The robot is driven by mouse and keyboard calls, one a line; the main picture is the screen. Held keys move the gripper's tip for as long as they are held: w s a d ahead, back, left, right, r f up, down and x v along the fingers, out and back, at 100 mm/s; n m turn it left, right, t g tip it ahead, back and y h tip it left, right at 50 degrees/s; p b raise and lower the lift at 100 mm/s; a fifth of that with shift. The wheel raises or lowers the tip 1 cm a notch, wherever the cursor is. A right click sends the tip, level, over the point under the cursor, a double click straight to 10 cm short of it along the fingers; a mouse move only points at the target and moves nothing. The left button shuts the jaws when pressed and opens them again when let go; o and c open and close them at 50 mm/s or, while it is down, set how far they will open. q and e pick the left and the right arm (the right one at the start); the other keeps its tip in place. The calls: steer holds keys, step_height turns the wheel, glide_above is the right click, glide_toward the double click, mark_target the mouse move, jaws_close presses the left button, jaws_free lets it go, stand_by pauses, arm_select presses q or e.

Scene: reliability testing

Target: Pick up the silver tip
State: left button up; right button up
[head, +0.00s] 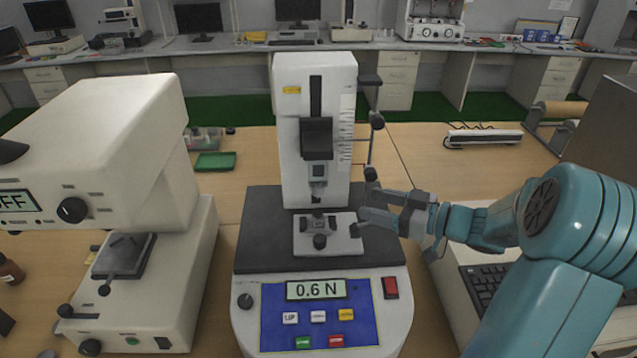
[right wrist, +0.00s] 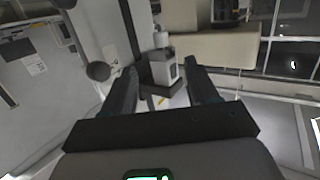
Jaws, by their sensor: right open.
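A small silver tip (head: 317,191) hangs under the dark moving head of the white force tester (head: 345,85), above its small grey platform (head: 300,240). My right gripper (head: 365,196) comes in from the right. It is open, with nothing between its fingers, and sits to the right of the tip, clear of it. In the right wrist view, the gripper's two dark fingers (right wrist: 162,88) are spread. A grey block (right wrist: 162,72) with a small pale cylinder (right wrist: 161,40) shows beyond and between them; the cylinder looks like the tip, but I cannot be sure. My left gripper is out of view.
A white instrument (head: 90,150) is on the left.

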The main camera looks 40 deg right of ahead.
mark_target(323, 192)
steer(key=p+x, duration=0.1)
steer(key=x, duration=0.7)
steer(key=shift+a+f, duration=0.1)
steer(key=shift+w+a, duration=0.2)
steer(key=shift+w, duration=0.1)
steer(key=shift+w+p, duration=0.3)
steer(key=shift+w, duration=0.15)
steer(key=p+x, duration=0.1)
steer(key=x, duration=0.3)
steer(key=shift+w+a, duration=0.2)
steer(key=shift+w, duration=0.15)
steer(key=shift+d+f, duration=0.1)
steer(key=shift+d, duration=0.05)
steer(key=c, duration=1)
steer(key=shift+c, duration=0.2)
